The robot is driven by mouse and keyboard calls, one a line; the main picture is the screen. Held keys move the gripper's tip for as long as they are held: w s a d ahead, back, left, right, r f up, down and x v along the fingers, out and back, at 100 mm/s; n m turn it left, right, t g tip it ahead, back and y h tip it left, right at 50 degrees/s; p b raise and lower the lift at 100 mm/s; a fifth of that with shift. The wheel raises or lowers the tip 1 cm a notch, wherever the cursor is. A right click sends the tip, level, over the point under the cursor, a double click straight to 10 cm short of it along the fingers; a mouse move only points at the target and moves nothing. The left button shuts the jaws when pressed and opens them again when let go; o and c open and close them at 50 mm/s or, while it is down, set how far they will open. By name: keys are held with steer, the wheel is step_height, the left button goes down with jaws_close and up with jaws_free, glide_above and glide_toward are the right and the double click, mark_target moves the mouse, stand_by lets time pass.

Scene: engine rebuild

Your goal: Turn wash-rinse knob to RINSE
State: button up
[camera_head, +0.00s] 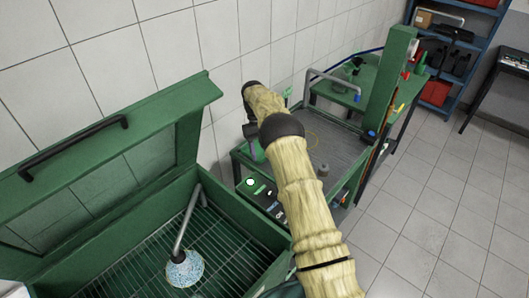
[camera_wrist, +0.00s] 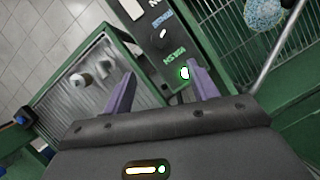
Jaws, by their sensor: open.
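The wash-rinse knob (camera_wrist: 162,35) is a small dark knob with a pale mark on the dark control panel (camera_wrist: 150,50). A lit white-green button (camera_wrist: 184,73) shows by the right finger. In the head view the panel (camera_head: 261,190) shows below my arm, which hides much of my gripper.
A green wash cabinet (camera_head: 230,198) with a raised lid (camera_head: 110,160) and wire rack stands left of the panel. A grey ribbed tray (camera_head: 335,150) with small parts is right. Blue shelves (camera_head: 455,50) stand far back; the right floor is clear.

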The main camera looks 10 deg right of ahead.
steer(key=s+r+m+t+b, duration=0.1)
steer(key=s+r+t+b, duration=0.25)
steer(key=s+r, duration=0.65)
steer(key=s+f+m+t+y+b, duration=0.1)
steer(key=s+f+t+b, duration=0.1)
steer(key=s, duration=1.9)
steer(key=shift+s+d+f+m+t+b, duration=0.25)
steer(key=shift+d+f+t, duration=0.2)
steer(key=shift+f+t, duration=0.35)
steer(key=shift+w+f, duration=0.1)
